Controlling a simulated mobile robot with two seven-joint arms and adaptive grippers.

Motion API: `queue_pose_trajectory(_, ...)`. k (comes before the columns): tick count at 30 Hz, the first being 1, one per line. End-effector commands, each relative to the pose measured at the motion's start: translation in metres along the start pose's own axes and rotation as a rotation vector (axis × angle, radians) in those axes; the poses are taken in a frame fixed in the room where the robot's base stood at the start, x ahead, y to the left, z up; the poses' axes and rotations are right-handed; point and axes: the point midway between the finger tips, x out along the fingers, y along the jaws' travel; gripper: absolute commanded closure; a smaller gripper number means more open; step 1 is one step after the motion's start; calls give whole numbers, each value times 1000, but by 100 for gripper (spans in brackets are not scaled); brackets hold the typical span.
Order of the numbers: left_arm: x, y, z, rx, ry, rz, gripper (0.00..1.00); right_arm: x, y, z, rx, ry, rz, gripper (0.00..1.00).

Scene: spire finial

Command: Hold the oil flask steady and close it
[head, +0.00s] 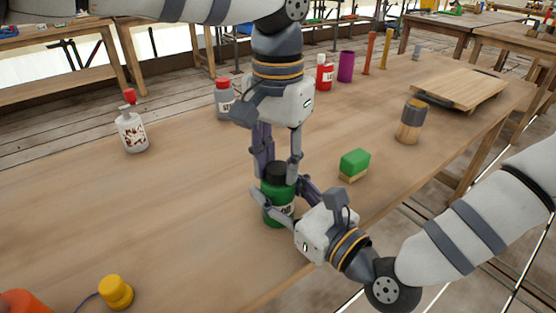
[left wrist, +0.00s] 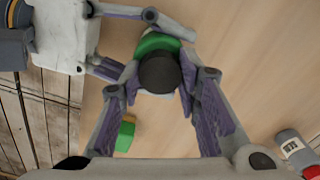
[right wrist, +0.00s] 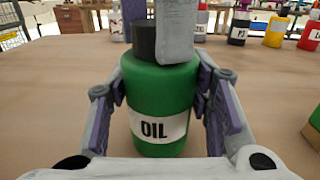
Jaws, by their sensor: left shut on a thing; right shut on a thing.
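The green oil flask (head: 277,205) stands upright on the wooden table, its "OIL" label facing the right wrist view (right wrist: 160,128). A black cap (head: 276,170) sits at the flask's top; the left wrist view shows it from above (left wrist: 160,73). My left gripper (head: 280,174) points straight down and is shut on the cap. One of its fingers hides part of the cap in the right wrist view. My right gripper (right wrist: 161,92) comes in low from the side and is shut around the flask's body. Whether the cap is fully seated is hard to tell.
A grey bottle (head: 223,98), red bottle (head: 324,75) and purple cup (head: 346,67) stand behind.

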Motion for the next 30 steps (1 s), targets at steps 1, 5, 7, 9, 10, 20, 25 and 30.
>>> queue_pose_trajectory(1,0,0,0,0,0,1,100,0,0,0,0,1,0,100)
queue_pose_trajectory(5,0,0,0,0,0,0,46,0,0,0,0,1,0,100)
queue_pose_trajectory(7,0,0,0,0,0,0,46,0,0,0,0,1,0,100)
queue_pose_trajectory(9,0,0,0,0,0,0,46,0,0,0,0,1,0,100)
queue_pose_trajectory(10,0,0,0,0,0,0,46,0,0,0,0,1,0,100)
queue_pose_trajectory(20,-30,-1,-1,-2,4,-4,46,0,0,0,0,1,0,100)
queue_pose_trajectory(25,-72,0,-1,-2,4,-3,46,0,0,0,0,1,0,100)
queue_pose_trajectory(30,-103,0,0,-1,2,-2,46,0,0,0,0,1,0,100)
